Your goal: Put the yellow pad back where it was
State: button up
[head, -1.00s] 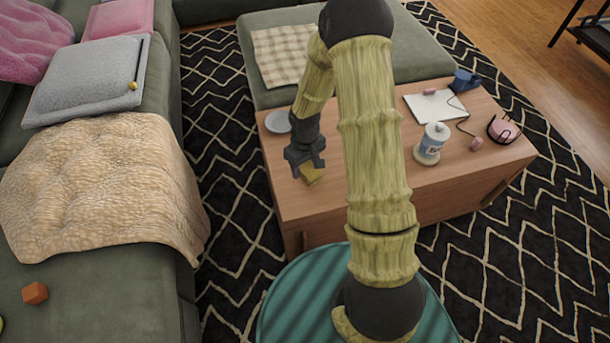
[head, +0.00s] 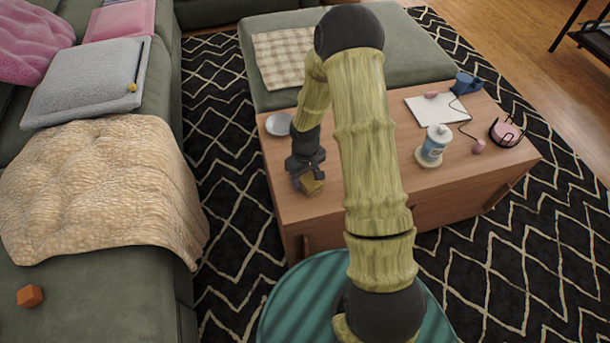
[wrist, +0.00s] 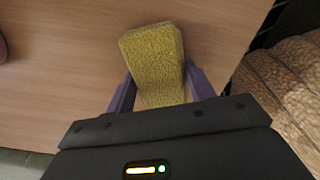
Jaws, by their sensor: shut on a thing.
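The yellow pad (wrist: 156,62) is a rough, block-shaped sponge between the two purple fingers in the wrist view. My gripper (wrist: 157,88) is shut on it. In the head view the pad (head: 311,186) shows just below my gripper (head: 305,177), over the front left part of the wooden table (head: 330,205). I cannot tell whether the pad touches the tabletop. Part of the pad is hidden by the gripper.
A grey-white dish (head: 279,124) lies behind my gripper. A white bottle (head: 434,143), white sheet (head: 428,109), blue item (head: 466,84) and pink coaster holder (head: 507,132) are on the right. The sofa with a beige throw (head: 100,185) is at left.

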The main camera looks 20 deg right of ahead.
aim_at(306, 175)
jog(key=o, duration=1)
jog(key=shift+d, duration=0.1)
jog(key=shift+c, duration=0.2)
notch_tip(306, 175, up, 12)
jog(key=p, duration=0.5)
jog(key=shift+r, duration=0.15)
jog(key=s+r+m+t, duration=0.2)
jog(key=s+r+m, duration=0.2)
jog(key=s+r, duration=1)
jog(key=shift+s+r+m+t, duration=0.15)
jog(key=shift+r+m+t, duration=0.15)
jog(key=shift+r, duration=0.3)
